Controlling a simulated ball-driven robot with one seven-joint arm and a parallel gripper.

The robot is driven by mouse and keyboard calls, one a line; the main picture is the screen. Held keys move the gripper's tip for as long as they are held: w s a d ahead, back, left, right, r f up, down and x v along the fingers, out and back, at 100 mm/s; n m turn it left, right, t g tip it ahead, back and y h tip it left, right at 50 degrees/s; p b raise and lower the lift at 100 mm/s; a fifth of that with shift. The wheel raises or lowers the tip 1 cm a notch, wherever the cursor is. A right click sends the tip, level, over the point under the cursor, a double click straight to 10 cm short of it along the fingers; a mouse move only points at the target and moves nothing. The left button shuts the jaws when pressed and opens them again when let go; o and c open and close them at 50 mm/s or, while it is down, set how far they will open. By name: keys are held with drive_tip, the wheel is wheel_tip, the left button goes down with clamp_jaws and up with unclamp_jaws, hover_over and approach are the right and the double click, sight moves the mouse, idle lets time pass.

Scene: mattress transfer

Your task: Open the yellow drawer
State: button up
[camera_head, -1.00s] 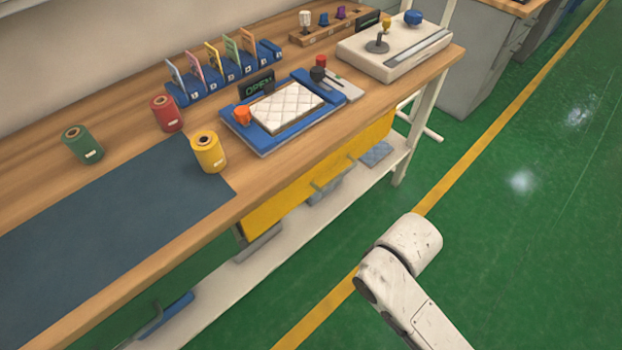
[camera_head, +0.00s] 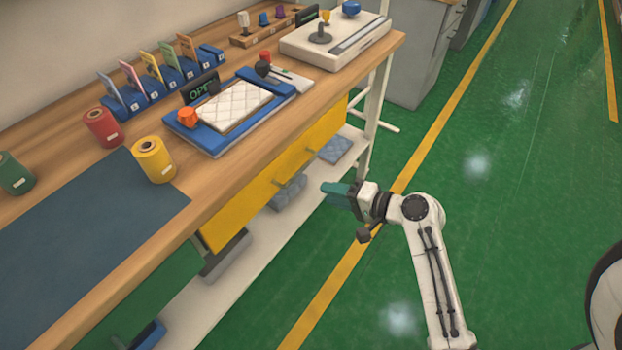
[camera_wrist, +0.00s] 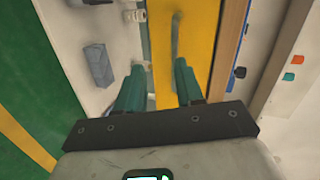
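The yellow drawer (camera_head: 268,185) is under the wooden workbench top, its front looking flush with the bench. A bar handle (camera_wrist: 176,36) runs along the drawer front (camera_wrist: 196,40) in the wrist view. My gripper (camera_head: 328,189) is out in front of the drawer's right part, apart from it in the head view. In the wrist view my gripper (camera_wrist: 157,72) is open, with two green fingers spread and nothing between them. The handle lies ahead of the fingers, nearer the right one.
A white lower shelf (camera_head: 250,245) below the drawer holds grey items (camera_head: 287,192). The bench top (camera_head: 220,170) carries a yellow spool (camera_head: 154,160), a red spool (camera_head: 102,127) and a blue tray (camera_head: 205,145) with a white quilted pad. The green floor to the right is clear.

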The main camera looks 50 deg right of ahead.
drive_tip(key=w+d+f+m+t+h, duration=0.1)
drive_tip(key=w+d+m, duration=0.1)
drive_tip(key=w, duration=0.8)
drive_tip(key=shift+d+t, duration=0.3)
drive_tip(key=shift+d, duration=0.05)
drive_tip(key=shift+w, duration=0.1)
drive_tip(key=shift+c, duration=0.3)
clamp_jaws()
